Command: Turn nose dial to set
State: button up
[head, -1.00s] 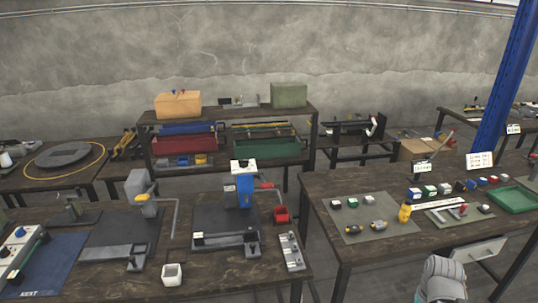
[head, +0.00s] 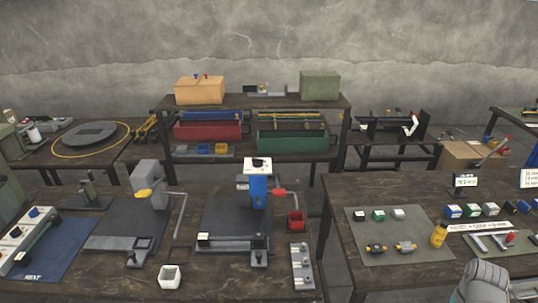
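A blue rivet press (head: 258,190) stands on the left bench, with a white plate carrying a dark knob-like part (head: 257,163) on its top. I cannot tell whether this part is the nose dial, or read any setting. The press has a red-tipped lever (head: 279,192) on its right side and a dark base plate below. A grey press with a yellow part (head: 146,193) stands to its left. Only a grey rounded piece of my own arm shows at the lower right edge. My gripper is not in view.
A red bin (head: 296,222), a grey holed strip (head: 302,266) and a white cup (head: 170,276) are near the blue press.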

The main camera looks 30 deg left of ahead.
aim_at(257, 163)
jog(key=u, duration=0.5)
jog(key=i, duration=0.85)
jog(key=u, duration=0.75)
